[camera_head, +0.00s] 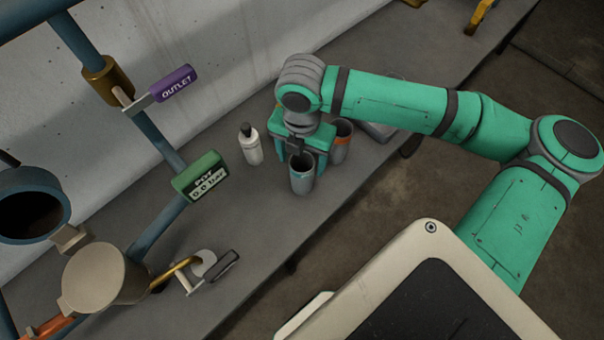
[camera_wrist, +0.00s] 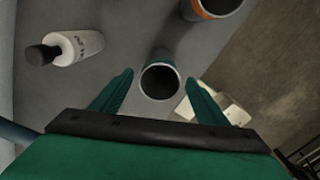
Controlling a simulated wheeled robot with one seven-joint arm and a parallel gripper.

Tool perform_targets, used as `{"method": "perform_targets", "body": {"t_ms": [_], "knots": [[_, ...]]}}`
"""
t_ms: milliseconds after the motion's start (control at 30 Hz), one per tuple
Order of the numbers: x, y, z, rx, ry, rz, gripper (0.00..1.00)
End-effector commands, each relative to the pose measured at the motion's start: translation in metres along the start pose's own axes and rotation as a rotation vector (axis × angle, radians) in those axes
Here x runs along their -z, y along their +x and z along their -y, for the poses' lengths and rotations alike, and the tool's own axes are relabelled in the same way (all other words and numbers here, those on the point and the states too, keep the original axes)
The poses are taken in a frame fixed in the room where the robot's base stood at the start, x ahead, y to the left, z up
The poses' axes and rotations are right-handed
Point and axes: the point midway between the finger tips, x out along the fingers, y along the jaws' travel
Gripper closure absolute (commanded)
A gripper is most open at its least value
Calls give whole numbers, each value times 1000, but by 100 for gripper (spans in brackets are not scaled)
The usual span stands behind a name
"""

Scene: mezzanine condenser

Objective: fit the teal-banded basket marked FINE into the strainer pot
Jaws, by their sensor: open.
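A grey basket (camera_head: 302,181) with an open top stands upright on the grey bench, just below my gripper (camera_head: 298,150). In the wrist view the basket (camera_wrist: 158,88) shows a teal rim and lies between the two fingers of my gripper (camera_wrist: 159,82), with visible gaps on both sides. My gripper is open and holds nothing. The FINE mark cannot be read. What appears to be the strainer pot (camera_head: 30,228) is at the far left, blue, with its dark mouth open. A tan round lid (camera_head: 94,276) sits swung aside next to it.
An orange-banded basket (camera_head: 342,142) stands close behind my gripper. A white bottle (camera_head: 250,149) stands to the left. A green gauge reads POT 0.0 bar (camera_head: 199,177). A dark-gripped lever (camera_head: 222,266) lies near the lid.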

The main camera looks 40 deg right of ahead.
Motion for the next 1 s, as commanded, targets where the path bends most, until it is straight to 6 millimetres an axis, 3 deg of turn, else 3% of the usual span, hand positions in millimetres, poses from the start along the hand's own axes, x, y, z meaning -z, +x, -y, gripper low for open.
{"method": "perform_targets", "body": {"t_ms": [167,267,433,767,1000], "knots": [[0,0,0,0,0,0,32],[0,0,0,0,0,0,51],[0,0,0,0,0,0,92],[0,-3,-1,0,-2,0,92],[2,-21,-4,-1,-9,1,92]]}}
